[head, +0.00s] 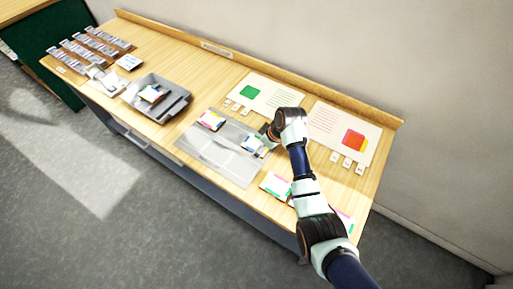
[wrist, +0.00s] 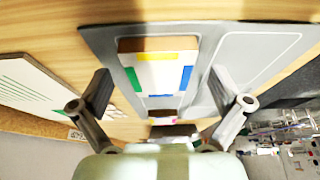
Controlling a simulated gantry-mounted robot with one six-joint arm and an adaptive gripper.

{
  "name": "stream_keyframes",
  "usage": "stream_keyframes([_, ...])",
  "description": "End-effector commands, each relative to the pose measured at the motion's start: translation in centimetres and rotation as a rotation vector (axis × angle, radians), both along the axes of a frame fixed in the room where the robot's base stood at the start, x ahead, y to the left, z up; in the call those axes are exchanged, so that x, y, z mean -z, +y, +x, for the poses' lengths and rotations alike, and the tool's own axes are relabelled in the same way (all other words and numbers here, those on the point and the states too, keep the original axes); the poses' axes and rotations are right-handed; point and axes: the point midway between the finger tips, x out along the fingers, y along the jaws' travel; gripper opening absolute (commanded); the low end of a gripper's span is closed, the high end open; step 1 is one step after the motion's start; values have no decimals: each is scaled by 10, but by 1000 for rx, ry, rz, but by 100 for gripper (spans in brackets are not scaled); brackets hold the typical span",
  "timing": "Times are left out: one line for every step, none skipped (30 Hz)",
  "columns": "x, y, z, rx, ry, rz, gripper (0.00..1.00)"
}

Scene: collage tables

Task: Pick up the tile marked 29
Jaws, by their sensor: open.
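A pale square tile with coloured edges (wrist: 158,72) lies on the grey mat (wrist: 95,38). My gripper (wrist: 160,95) is open, with one finger on each side of this tile and nothing held. In the head view my gripper (head: 267,138) is low over the mat (head: 235,172), beside the same tile (head: 251,144), partly hidden by the gripper. Another tile with pink and yellow edges (head: 210,120) lies further left on the mat. No number is readable on any tile.
A grey tray (head: 174,105) holding a tile stands to the left. Several card racks (head: 75,55) stand at the far left. Two printed sheets (head: 325,120) lie along the back ledge. More coloured-edged tiles (head: 275,186) lie at the right front, partly under my arm.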

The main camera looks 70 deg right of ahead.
Motion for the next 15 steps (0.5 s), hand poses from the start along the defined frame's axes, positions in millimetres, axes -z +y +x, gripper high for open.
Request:
stream_keyframes([4,0,1,0,0,0,100])
stream_keyframes([5,-1,2,0,0,-1,100])
stream_keyframes([5,-1,2,0,-1,-1,100])
stream_keyframes([4,-1,2,0,-1,-1,100])
stream_keyframes([4,-1,2,0,-1,-1,100])
stream_keyframes([4,-1,2,0,-1,-1,100])
stream_keyframes([4,-1,2,0,-1,-1,100])
stream_keyframes([4,-1,2,0,-1,-1,98])
stream_keyframes([4,0,2,0,-1,-1,92])
stream_keyframes([4,0,2,0,-1,-1,87])
stream_keyframes([4,0,2,0,-1,-1,82])
stream_keyframes([4,0,2,0,-1,-1,75])
stream_keyframes([4,0,2,0,-1,-1,70])
stream_keyframes([4,0,2,0,-1,-1,65])
stream_keyframes([4,0,2,0,-1,-1,58])
